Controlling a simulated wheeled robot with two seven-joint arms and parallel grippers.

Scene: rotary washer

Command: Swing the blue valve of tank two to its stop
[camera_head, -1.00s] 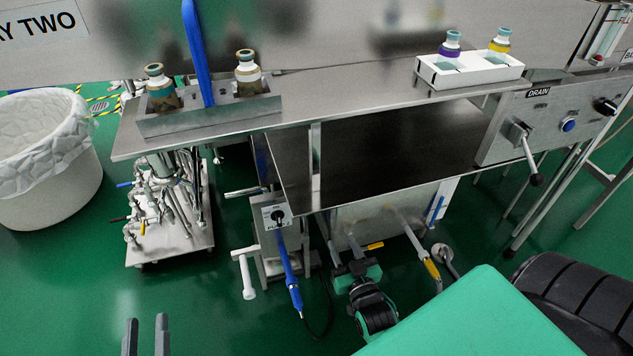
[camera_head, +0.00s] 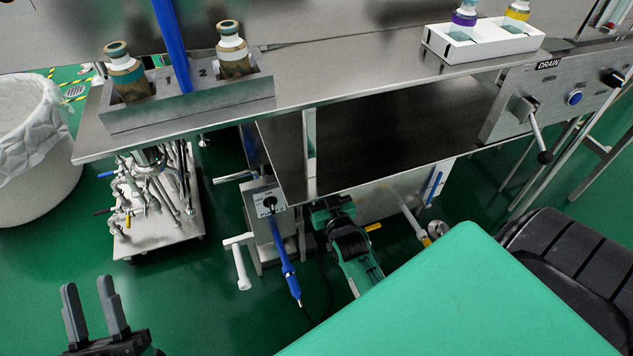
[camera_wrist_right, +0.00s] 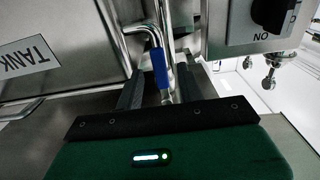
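In the right wrist view, a blue valve handle (camera_wrist_right: 161,70) hangs on a bent metal pipe beside a tank wall with a partly visible TANK label (camera_wrist_right: 28,56). My right gripper (camera_wrist_right: 162,88) is open, its dark fingers on either side of the handle's lower end, with gaps visible. In the head view my right arm reaches under the steel bench, and its fingertips are hidden. I cannot tell which part in the head view is this valve. My left gripper (camera_head: 91,307) is open and empty over the green floor at the lower left.
A control box with a dark knob (camera_head: 268,202) and a blue tool stands left of my right arm; a knob panel (camera_wrist_right: 262,25) is at upper right in the wrist view. The steel bench (camera_head: 330,85) overhangs. A pipe cart (camera_head: 155,238) and white bin (camera_head: 30,140) stand left.

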